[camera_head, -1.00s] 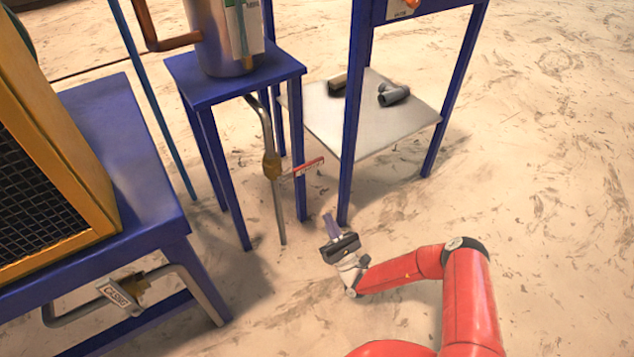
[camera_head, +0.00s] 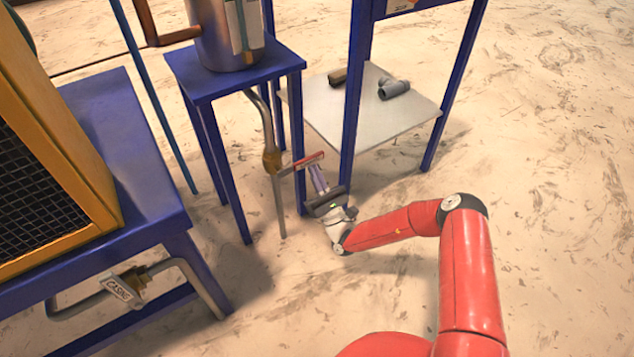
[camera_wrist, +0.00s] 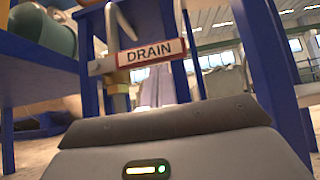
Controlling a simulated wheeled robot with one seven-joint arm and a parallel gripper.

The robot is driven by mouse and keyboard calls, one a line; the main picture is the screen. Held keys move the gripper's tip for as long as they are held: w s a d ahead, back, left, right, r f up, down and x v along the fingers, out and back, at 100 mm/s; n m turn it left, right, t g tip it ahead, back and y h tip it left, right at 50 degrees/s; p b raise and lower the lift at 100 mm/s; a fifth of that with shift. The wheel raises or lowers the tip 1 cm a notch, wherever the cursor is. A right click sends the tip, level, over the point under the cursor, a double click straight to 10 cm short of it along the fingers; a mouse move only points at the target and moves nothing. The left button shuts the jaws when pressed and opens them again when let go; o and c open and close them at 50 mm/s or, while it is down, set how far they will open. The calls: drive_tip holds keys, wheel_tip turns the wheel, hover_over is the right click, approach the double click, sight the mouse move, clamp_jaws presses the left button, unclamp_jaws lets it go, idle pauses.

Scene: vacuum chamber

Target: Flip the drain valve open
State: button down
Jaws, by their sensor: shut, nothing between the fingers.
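The drain valve has a brass body (camera_head: 271,161) on a grey pipe below the small blue stand. Its red handle (camera_head: 309,160) sticks out to the right of the body. In the wrist view the handle's red and white label (camera_wrist: 151,53) reads DRAIN, and the brass body (camera_wrist: 118,89) shows below and left of it. My gripper (camera_head: 317,175) is shut and empty, with its fingertips just below the outer part of the handle. I cannot tell whether they touch it. In the wrist view the fingers (camera_wrist: 170,88) rise behind the gripper housing, under the label.
The blue stand (camera_head: 235,83) carries a metal vessel (camera_head: 227,35). Its legs and a taller blue frame's leg (camera_head: 352,110) are close to my gripper. A grey shelf (camera_head: 340,128) holds pipe fittings. A second valve, labelled CASING (camera_head: 122,287), is at lower left. Sandy floor at right is clear.

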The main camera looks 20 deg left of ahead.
drive_tip(key=shift+r, duration=0.15)
idle(0.3)
drive_tip(key=shift+w+d+r+n+g+y, duration=0.1)
drive_tip(key=shift+r+n+g+y, duration=0.1)
drive_tip(key=shift+n+g+y, duration=0.55)
drive_tip(key=shift+n, duration=0.25)
drive_tip(key=r+n+g, duration=0.1)
drive_tip(key=n+g, duration=0.1)
drive_tip(key=r+n+g+y+p, duration=0.1)
drive_tip(key=n+g, duration=0.1)
drive_tip(key=n, duration=0.1)
drive_tip(key=r+n+g+y+p, duration=0.1)
drive_tip(key=n+g, duration=0.1)
drive_tip(key=shift+w+d+r+n+g, duration=0.15)
drive_tip(key=shift+w+d+n+g, duration=0.1)
drive_tip(key=shift+w+d+n, duration=0.1)
wheel_tip(320, 180, up, 8)
drive_tip(key=n+g+h+p, duration=0.5)
drive_tip(key=n+g, duration=0.6)
drive_tip(key=n, duration=0.5)
hover_over(315, 157)
drive_tip(key=s+a, duration=0.1)
drive_tip(key=s, duration=0.3)
drive_tip(key=shift+s+a+r+n+h+b, duration=0.3)
drive_tip(key=shift+s+a+r+n+h, duration=0.25)
drive_tip(key=shift+a+r+n+h, duration=0.15)
drive_tip(key=shift+a, duration=0.1)
